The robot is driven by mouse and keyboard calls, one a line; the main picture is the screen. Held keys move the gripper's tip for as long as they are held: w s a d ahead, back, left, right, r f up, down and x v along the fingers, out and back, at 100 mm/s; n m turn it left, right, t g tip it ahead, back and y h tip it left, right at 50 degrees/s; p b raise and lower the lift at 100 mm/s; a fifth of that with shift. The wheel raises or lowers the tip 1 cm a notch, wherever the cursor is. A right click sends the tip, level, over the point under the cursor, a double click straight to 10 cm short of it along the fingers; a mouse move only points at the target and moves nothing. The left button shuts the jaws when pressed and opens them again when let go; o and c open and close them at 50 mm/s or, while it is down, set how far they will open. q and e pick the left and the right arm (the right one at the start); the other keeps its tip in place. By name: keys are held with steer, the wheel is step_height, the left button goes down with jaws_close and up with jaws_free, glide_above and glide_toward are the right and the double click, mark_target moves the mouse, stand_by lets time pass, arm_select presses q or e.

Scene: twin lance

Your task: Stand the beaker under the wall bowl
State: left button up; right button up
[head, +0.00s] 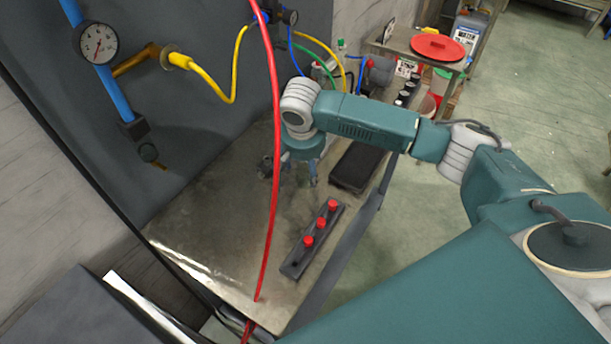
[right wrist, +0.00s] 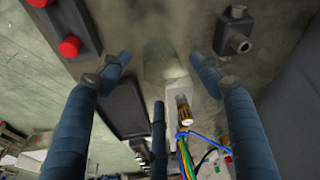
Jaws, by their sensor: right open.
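My right gripper (head: 291,178) points down over the metal bench (head: 205,215). In the right wrist view its blue fingers (right wrist: 160,65) are spread apart. A faint, see-through shape (right wrist: 166,62), perhaps the beaker, shows between the fingertips; I cannot tell whether they touch it. In the head view I cannot make out the beaker near the gripper. A dark fitting (head: 148,151) hangs below the blue wall pipe at the left; it may be the wall bowl, but I cannot be sure. My left gripper is not in view.
A dark rack with red caps (head: 320,222) lies near the bench's front edge. A black tray (head: 356,167) is right of the gripper. A red hose (head: 274,150) hangs across the bench. A dark fitting (right wrist: 235,35) stands beside the fingers. The bench's left part is clear.

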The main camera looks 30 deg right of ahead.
mark_target(306, 169)
steer(key=p+x, duration=0.1)
steer(key=x, duration=0.2)
steer(key=shift+w+f, duration=0.25)
steer(key=shift+w+d+f+p, duration=0.15)
steer(key=shift+f+p, duration=0.2)
steer(key=shift+f, duration=0.2)
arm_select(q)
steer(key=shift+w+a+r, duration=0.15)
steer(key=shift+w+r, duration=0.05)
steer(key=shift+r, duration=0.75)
arm_select(e)
steer(key=c, duration=1.2)
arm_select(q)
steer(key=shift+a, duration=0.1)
arm_select(e)
steer(key=shift+o, duration=0.2)
steer(key=shift+r, duration=0.15)
